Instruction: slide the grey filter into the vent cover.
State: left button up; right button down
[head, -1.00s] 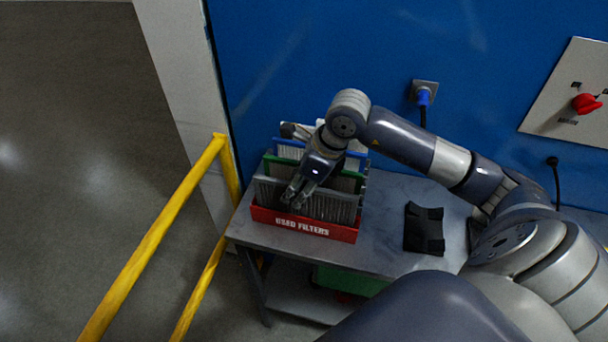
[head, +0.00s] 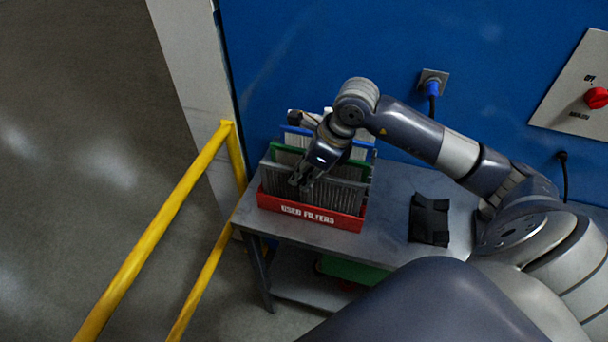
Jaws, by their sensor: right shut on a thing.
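The grey filter (head: 338,196) stands upright at the front of the red box (head: 309,215) labelled "USED FILTERS". My right gripper (head: 300,183) points down at the top edge of this grey filter and is shut on it. The filter's lower edge is hidden behind the box's front wall. Behind it stand a green-framed filter (head: 283,153) and a blue-framed filter (head: 297,130), partly covered by my right arm. The vent cover cannot be made out in this view. My left gripper is not in view.
The box stands on a grey metal table (head: 385,215). A black holder (head: 429,220) lies on the table to the right. A blue wall (head: 300,50) with a plugged socket (head: 432,84) rises behind. A yellow rail (head: 160,230) runs along the left.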

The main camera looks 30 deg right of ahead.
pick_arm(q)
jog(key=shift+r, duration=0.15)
pick_arm(e)
jog(key=shift+r, duration=0.3)
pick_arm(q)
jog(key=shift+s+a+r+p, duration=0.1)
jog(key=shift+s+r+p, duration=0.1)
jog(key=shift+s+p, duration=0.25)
pick_arm(e)
jog(key=shift+r, duration=0.55)
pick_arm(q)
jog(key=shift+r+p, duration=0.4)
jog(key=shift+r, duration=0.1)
pick_arm(e)
jog(key=shift+r, duration=1.1)
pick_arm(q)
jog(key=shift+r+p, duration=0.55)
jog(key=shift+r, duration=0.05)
pick_arm(e)
jog(key=shift+r, duration=1.55)
jog(key=shift+r+p, duration=1.05)
jog(key=shift+r, duration=0.9)
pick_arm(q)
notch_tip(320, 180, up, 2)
pick_arm(e)
jog(key=shift+a, duration=0.1)
